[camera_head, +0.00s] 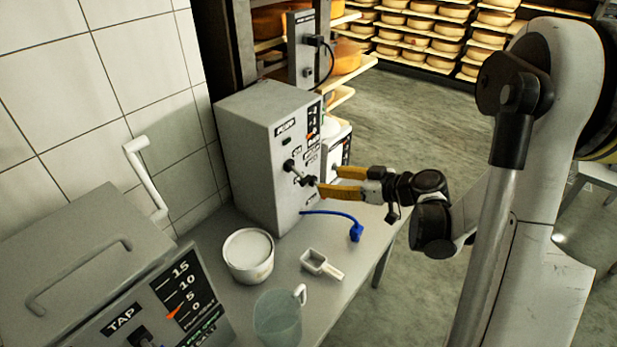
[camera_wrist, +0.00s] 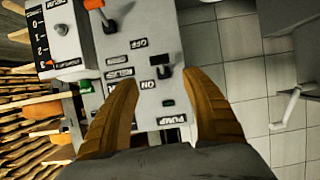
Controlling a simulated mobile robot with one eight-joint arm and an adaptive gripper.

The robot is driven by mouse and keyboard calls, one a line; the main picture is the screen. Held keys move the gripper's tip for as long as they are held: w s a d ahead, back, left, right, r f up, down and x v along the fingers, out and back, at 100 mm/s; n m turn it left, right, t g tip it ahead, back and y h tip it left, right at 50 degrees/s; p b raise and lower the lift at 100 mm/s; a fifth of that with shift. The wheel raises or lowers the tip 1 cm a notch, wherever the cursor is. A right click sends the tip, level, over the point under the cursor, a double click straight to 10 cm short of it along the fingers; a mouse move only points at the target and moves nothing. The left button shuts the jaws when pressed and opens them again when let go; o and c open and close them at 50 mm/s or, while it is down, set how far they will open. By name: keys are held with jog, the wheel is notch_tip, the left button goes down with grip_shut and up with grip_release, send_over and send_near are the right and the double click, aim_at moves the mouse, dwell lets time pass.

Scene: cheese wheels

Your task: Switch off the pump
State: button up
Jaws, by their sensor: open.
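The grey pump box (camera_head: 245,150) stands on the bench, with a label reading PUMP, a small green lamp and black levers on its front panel. In the wrist view the panel is upside down, with the PUMP label (camera_wrist: 172,120) and ON and OFF labels. A black lever (camera_wrist: 164,73) on that panel shows between and slightly beyond my fingertips. My gripper (camera_head: 328,181) is open in front of the panel, its two yellow fingers pointing at it; it also shows in the wrist view (camera_wrist: 159,78). I cannot tell whether a finger touches a lever, nor which way the lever is set.
A white tub (camera_head: 249,256), a white scoop (camera_head: 320,265), a blue hose end (camera_head: 355,232) and a clear jug (camera_head: 278,318) are on the bench. A grey TAP box (camera_head: 85,260) stands nearest, front left. Cheese shelves (camera_head: 420,38) stand behind; the floor to the right is open.

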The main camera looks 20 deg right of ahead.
aim_at(306, 178)
jog(key=b+x, duration=0.3)
jog(key=x, duration=0.7)
jog(key=shift+f, duration=0.1)
jog(key=c, duration=1.2)
